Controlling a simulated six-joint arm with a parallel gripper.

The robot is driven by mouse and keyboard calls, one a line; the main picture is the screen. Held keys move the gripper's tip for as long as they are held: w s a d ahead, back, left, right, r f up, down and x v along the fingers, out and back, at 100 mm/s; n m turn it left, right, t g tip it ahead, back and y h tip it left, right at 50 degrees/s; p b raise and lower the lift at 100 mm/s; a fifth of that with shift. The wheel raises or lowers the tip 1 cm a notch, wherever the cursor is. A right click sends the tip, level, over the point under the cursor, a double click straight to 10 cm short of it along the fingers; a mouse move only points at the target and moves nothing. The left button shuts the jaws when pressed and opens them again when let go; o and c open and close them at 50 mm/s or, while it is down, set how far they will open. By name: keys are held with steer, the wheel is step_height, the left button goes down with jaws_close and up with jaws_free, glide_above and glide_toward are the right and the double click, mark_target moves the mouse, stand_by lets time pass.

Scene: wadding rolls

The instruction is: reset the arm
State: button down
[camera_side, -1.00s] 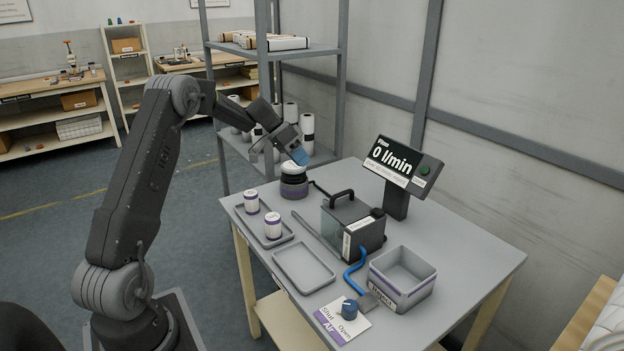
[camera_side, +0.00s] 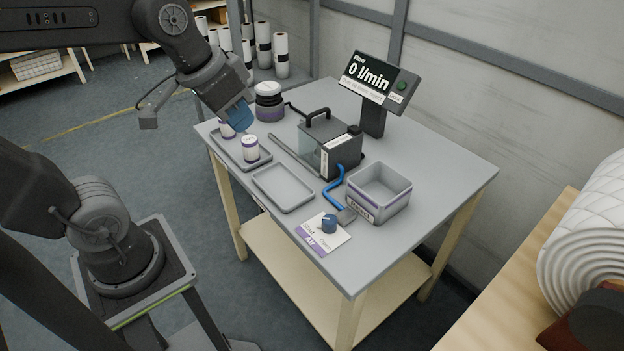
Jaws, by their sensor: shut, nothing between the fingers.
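My gripper (camera_side: 238,116) has blue fingertips, which are shut with nothing between them. A dark round holder (camera_side: 269,103) with a purple band stands just behind and to the right of my gripper. Whether my fingers touch anything is hard to tell, but they look apart from the holder.
An empty grey tray (camera_side: 283,188), a clear-sided box with a black handle (camera_side: 329,143), a reject bin (camera_side: 379,194) and an air knob (camera_side: 329,223) stand on the table. A display (camera_side: 375,78) reads 0 l/min. White rolls stand behind. The table's right side is clear.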

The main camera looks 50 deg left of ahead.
steer(key=shift+t, duration=0.4)
steer(key=s, duration=0.1)
steer(key=s+f, duration=0.1)
steer(key=s+d, duration=0.1)
steer(key=s, duration=0.1)
steer(key=shift+s+f, duration=0.1)
steer(key=shift+f, duration=0.2)
